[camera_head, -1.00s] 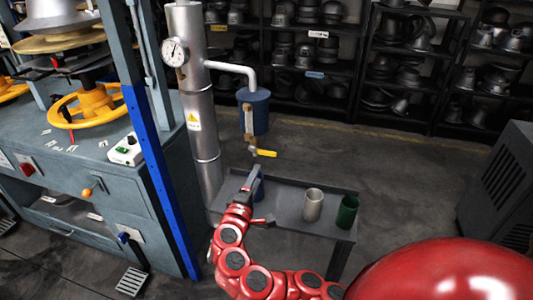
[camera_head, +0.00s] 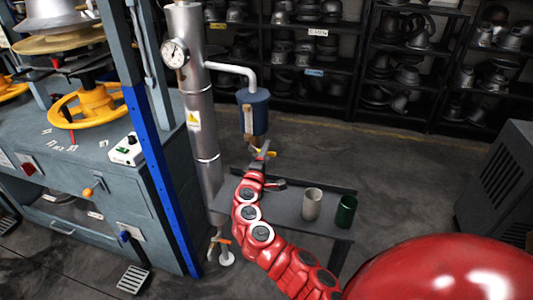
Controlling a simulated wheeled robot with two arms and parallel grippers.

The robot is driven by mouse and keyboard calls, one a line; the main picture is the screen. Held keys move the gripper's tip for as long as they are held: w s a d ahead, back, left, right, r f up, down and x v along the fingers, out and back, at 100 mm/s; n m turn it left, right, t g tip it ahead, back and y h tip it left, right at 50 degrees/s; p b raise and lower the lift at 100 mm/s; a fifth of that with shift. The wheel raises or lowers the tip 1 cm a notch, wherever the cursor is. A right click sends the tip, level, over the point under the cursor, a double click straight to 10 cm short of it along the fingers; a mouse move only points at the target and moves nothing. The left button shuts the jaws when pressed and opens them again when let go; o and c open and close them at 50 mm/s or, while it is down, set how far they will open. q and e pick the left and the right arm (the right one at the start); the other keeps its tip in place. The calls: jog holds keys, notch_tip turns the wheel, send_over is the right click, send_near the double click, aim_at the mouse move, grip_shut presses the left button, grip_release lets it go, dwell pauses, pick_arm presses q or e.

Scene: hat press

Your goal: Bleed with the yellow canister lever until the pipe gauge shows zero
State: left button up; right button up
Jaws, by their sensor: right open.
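The blue canister (camera_head: 254,112) hangs on the bent outlet of the tall silver pipe (camera_head: 200,130). The yellow lever (camera_head: 271,154) is just below the canister, partly hidden by my right gripper (camera_head: 264,152). My right gripper is open and at the lever. I cannot tell whether its fingers touch the lever or only overlap it in the picture. The round white pipe gauge (camera_head: 175,53) is on the upper pipe; its needle is too small to read surely. My left gripper is out of view.
A grey table (camera_head: 285,211) under the canister holds a beige cup (camera_head: 312,204) and a green cup (camera_head: 345,211). A valve with an orange handle (camera_head: 222,240) is at the pipe's foot. A blue post (camera_head: 160,190) and the press bench stand left.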

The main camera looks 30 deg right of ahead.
grip_shut()
dwell(1.4)
